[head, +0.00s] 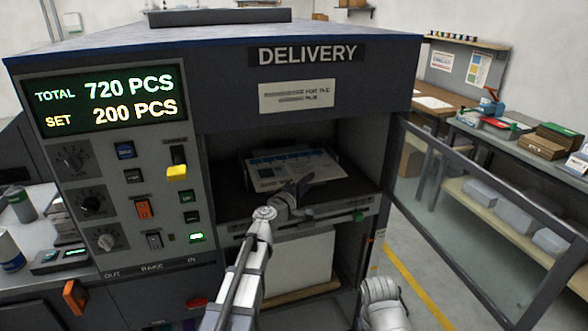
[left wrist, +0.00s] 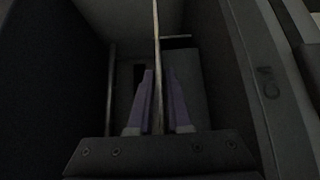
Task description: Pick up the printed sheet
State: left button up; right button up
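The printed sheet (head: 290,164), white with a blue band and printed blocks, lies at the top of a pile in the delivery opening of the machine. My left gripper (head: 306,186) reaches into the opening at the front edge of the pile and covers a small part of it. In the left wrist view its two fingers (left wrist: 161,98) stand a little apart, with a thin pale edge (left wrist: 157,45) running between them. A narrow gap shows beside that edge, so the fingers are not closed on it. My right arm shows at the bottom, but its gripper is out of view.
The control panel with a counter display (head: 106,98) stands left of the opening. A clear door (head: 480,215) hangs open on the right. A white board or stack (head: 298,265) shows in the lower bay. A workbench (head: 515,145) with boxes stands at the back right.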

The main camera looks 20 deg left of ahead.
pick_arm(q)
grip_shut()
dwell(0.4)
notch_tip(320, 180, up, 10)
jog(key=p, duration=1)
